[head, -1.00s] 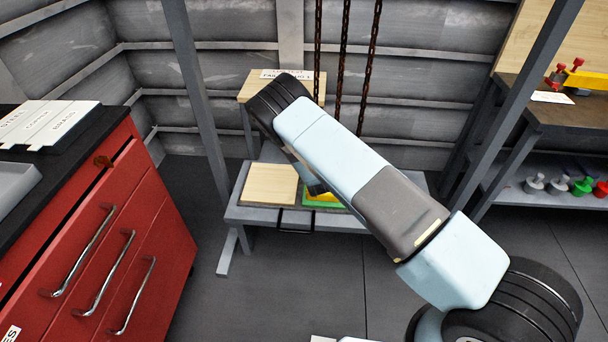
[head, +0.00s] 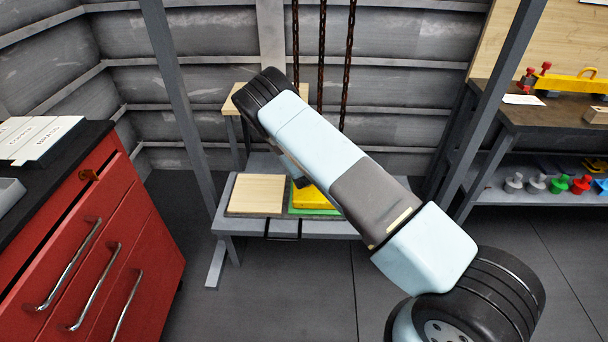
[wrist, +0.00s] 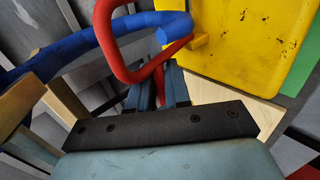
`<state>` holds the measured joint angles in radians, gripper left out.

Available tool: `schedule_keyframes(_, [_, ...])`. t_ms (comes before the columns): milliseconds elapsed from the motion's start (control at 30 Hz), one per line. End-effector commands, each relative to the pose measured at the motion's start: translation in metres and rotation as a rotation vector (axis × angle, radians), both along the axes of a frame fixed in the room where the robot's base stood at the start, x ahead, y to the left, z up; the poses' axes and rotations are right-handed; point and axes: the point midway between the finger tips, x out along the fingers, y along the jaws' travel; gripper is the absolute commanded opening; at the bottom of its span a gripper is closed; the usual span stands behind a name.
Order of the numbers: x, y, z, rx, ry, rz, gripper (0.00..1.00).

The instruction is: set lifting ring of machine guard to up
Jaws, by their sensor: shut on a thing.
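The machine guard is a yellow plate (wrist: 245,45) that fills the upper right of the wrist view. In the head view the yellow guard (head: 315,199) sits on a green base on the low bench, partly hidden by my arm. A red ring (wrist: 108,45) stands out from a yellow stub at the guard's edge. My gripper (wrist: 160,80) is shut on the red ring, whose lower part passes between the fingers. A thick blue curved bar (wrist: 90,42) runs behind the red ring. My fingertips are hidden by my arm in the head view.
A wooden board (head: 257,194) lies left of the guard on the grey bench (head: 225,222). Rusty chains (head: 322,60) hang behind. A red drawer cabinet (head: 95,250) stands at left. A workbench (head: 520,130) with a shelf of coloured parts is at right. Floor between is clear.

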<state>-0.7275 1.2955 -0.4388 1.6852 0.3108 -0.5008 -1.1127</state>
Motion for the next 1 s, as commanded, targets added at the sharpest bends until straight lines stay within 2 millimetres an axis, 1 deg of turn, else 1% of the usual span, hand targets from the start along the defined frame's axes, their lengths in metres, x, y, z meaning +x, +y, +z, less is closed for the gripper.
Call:
schedule_keyframes(67, [-0.001,0.001,-0.002,0.001,0.003,0.001,0.0])
schedule_keyframes(100, [-0.001,0.001,-0.002,0.001,0.003,0.001,0.2])
schedule_keyframes(200, [-0.001,0.0,-0.002,0.0,0.002,0.0,0.3])
schedule_keyframes(467, [-0.001,-0.001,0.0,0.0,0.001,-0.001,0.3])
schedule_keyframes(567, [-0.004,-0.001,0.003,0.0,0.001,-0.001,0.3])
schedule_keyframes(667, [-0.013,0.0,0.011,0.001,0.001,-0.002,0.3])
schedule_keyframes(767, [-0.027,0.001,0.022,0.001,0.002,-0.002,0.3])
schedule_keyframes(1000, [-0.063,0.002,0.054,0.001,0.001,-0.002,0.3])
